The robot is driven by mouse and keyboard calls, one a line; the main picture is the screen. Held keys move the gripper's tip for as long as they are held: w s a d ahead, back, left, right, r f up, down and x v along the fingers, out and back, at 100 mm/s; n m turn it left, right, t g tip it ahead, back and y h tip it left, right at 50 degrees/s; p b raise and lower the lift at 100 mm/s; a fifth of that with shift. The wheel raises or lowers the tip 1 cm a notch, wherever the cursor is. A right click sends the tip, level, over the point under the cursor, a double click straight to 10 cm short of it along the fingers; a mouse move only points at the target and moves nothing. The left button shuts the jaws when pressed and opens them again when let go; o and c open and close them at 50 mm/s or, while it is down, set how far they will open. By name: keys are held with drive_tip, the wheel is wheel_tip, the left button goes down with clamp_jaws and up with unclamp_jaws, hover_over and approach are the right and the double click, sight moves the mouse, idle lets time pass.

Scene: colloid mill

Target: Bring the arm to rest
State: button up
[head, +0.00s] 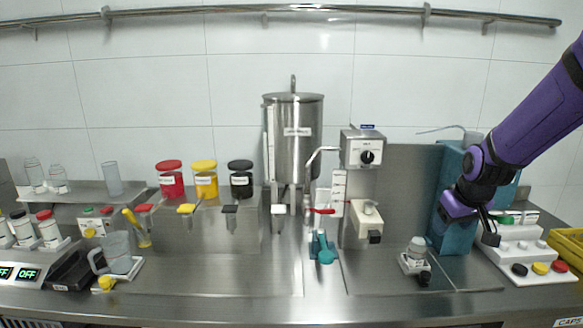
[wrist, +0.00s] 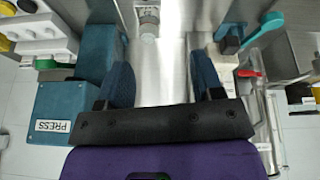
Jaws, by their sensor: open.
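My purple arm comes in from the upper right in the head view. My gripper (head: 487,226) hangs in front of the teal press (head: 456,222) at the right of the bench. In the wrist view my gripper (wrist: 166,88) has its two dark fingers wide apart, with nothing between them but the steel bench further off. The teal press with its PRESS label (wrist: 62,112) is at the left there. I cannot tell whether the gripper touches anything.
The colloid mill (head: 362,185) stands mid-bench beside a steel tank (head: 292,138). A small bottle on a stand (head: 416,250) sits left of my gripper. A white rack with coloured caps (head: 530,262) is close on the right. Bare steel (head: 375,282) lies at the front.

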drive_tip(key=s+a+r, duration=0.2)
drive_tip(key=s+r, duration=0.3)
drive_tip(key=s, duration=0.4)
drive_tip(key=s+a+r+m, duration=0.1)
drive_tip(key=s+a+r, duration=0.1)
drive_tip(key=s+r, duration=0.3)
drive_tip(key=s+a+r+t, duration=0.1)
drive_tip(key=s+r, duration=0.4)
drive_tip(key=s, duration=0.7)
drive_tip(key=shift+s+a+m, duration=0.4)
drive_tip(key=shift+a, duration=0.5)
drive_tip(key=shift+r, duration=0.1)
